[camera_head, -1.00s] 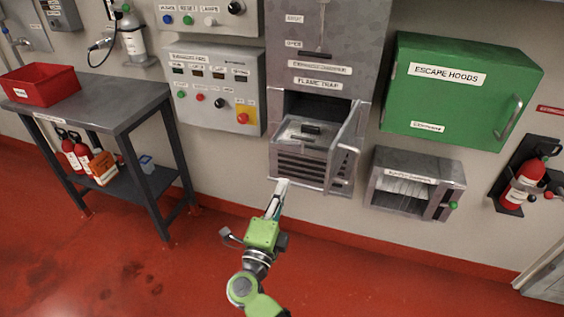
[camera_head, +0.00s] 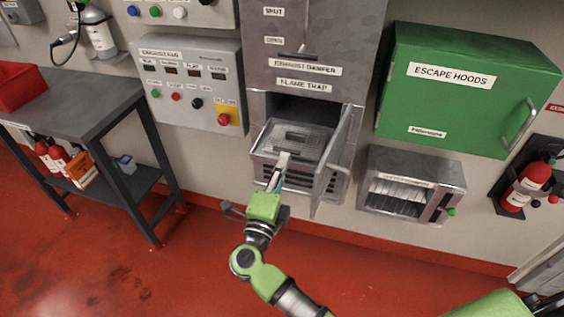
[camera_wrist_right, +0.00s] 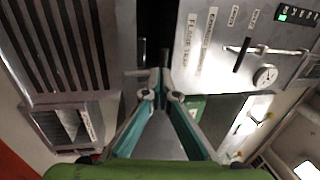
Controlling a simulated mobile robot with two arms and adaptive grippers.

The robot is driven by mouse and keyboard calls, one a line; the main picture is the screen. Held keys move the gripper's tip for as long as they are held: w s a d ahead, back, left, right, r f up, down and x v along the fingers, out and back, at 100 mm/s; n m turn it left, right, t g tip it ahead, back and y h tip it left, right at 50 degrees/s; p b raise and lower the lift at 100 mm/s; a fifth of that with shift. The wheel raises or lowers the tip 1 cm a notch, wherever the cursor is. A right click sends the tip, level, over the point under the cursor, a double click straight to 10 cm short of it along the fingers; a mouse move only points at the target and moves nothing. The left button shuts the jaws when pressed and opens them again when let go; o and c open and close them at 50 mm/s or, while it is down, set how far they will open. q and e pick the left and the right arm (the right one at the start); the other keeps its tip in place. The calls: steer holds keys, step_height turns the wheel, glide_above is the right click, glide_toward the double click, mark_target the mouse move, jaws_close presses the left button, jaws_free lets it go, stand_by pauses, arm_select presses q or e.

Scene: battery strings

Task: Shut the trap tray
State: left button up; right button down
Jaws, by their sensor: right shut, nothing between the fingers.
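The trap tray (camera_head: 313,143) is a grey metal tray with a slatted front. It sticks out of the dark opening under the FLAME TRAP label (camera_head: 304,86). The slatted front also shows at the left of the right wrist view (camera_wrist_right: 55,45). A grey hinged door (camera_head: 334,160) stands open at the tray's right side. My right gripper (camera_head: 283,158) is shut and empty, with its tips at the tray's front upper edge. I cannot tell whether they touch it. Its teal fingers converge in the wrist view (camera_wrist_right: 164,75). My left gripper is not in view.
A green ESCAPE HOODS cabinet (camera_head: 465,90) and a grey box (camera_head: 410,190) are on the wall to the right. A control panel (camera_head: 190,85) is to the left. A dark table (camera_head: 85,105) stands further left. The red floor in front is clear.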

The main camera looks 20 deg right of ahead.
mark_target(300, 131)
steer(key=shift+r, duration=0.15)
steer(key=f+b+x, duration=0.1)
steer(key=x, duration=0.4)
steer(key=f+b+x, duration=0.1)
steer(key=x, duration=0.5)
steer(key=f+b+x, duration=0.1)
steer(key=b+x, duration=0.1)
steer(key=x, duration=0.3)
steer(key=shift+w+d+f, duration=0.1)
steer(key=shift+w+d, duration=0.5)
steer(key=shift+w, duration=0.1)
steer(key=shift+r, duration=0.25)
steer(key=shift+r, duration=0.1)
